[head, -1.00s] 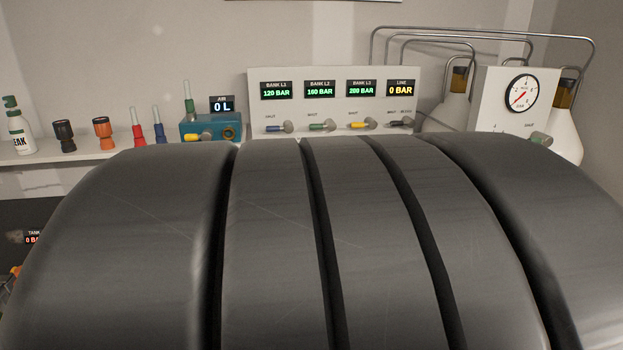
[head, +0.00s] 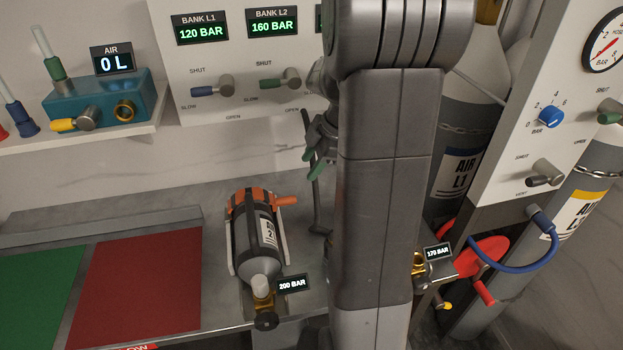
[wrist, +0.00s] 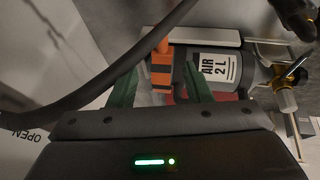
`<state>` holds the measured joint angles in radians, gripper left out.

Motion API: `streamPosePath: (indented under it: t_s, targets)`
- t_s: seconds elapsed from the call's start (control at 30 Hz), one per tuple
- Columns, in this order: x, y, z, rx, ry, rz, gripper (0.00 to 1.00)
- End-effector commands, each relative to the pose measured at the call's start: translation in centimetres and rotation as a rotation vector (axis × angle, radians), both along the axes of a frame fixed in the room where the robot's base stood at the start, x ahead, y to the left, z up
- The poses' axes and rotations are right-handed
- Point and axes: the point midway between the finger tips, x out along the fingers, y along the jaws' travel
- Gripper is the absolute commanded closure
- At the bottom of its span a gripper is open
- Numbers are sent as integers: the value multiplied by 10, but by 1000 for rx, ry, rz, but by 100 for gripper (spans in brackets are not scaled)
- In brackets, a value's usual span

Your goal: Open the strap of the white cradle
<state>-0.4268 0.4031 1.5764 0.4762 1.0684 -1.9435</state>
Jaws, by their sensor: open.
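The white cradle (head: 230,236) sits on the bench, its pale side rails showing along a grey cylinder (head: 250,236) labelled AIR 2 L. An orange strap (head: 248,197) crosses the cylinder's far end, with an orange lever (head: 286,201) sticking out to the right. The strap also shows in the wrist view (wrist: 161,78), as does the cradle's edge (wrist: 208,34). My gripper (head: 313,152) is open, with green fingers, partly hidden behind my arm. In the wrist view, my gripper's fingers (wrist: 160,88) appear on either side of the strap; contact cannot be told.
A brass valve (head: 263,300) tops the cylinder's near end, beside a 200 BAR display. A red rounded part (head: 482,256) and a blue hose (head: 500,262) are at right. Green (head: 40,285) and red (head: 135,290) mats lie left. A gauge panel (head: 540,110) stands right.

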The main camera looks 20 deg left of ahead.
Motion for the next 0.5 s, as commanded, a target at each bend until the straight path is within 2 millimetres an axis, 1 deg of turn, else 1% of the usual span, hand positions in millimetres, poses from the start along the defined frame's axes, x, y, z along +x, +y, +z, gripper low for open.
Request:
streamPosePath:
  t_s: [0.17, 0.5]
  targets:
    - [-1, 8, -16, 1, 2, 7, 55]
    - [-5, 36, -78, -2, 4, 4, 55]
